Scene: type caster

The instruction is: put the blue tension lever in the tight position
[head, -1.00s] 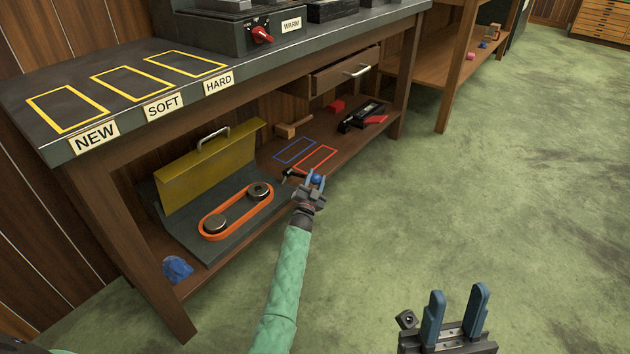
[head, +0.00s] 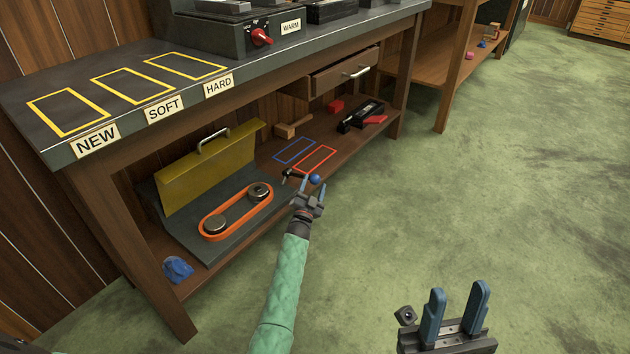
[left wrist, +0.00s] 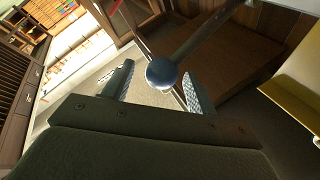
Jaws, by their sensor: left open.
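The blue tension lever shows as a blue ball knob (head: 315,179) on a dark rod at the right end of the belt unit on the lower shelf. My left gripper (head: 309,190) is open at the knob. In the left wrist view the knob (left wrist: 161,73) appears between and just beyond the open fingers of the left gripper (left wrist: 158,92); I cannot tell whether they touch it. The orange belt (head: 236,209) loops around two metal pulleys. My right gripper (head: 455,312) is open and empty at the lower right, over the floor.
A raised yellow cover (head: 210,170) with a handle stands behind the belt. Blue (head: 293,151) and red (head: 315,159) outlined rectangles mark the shelf. A blue lump (head: 177,269) lies at the shelf's near end. The workbench top (head: 150,58) overhangs the shelf. Green floor is clear to the right.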

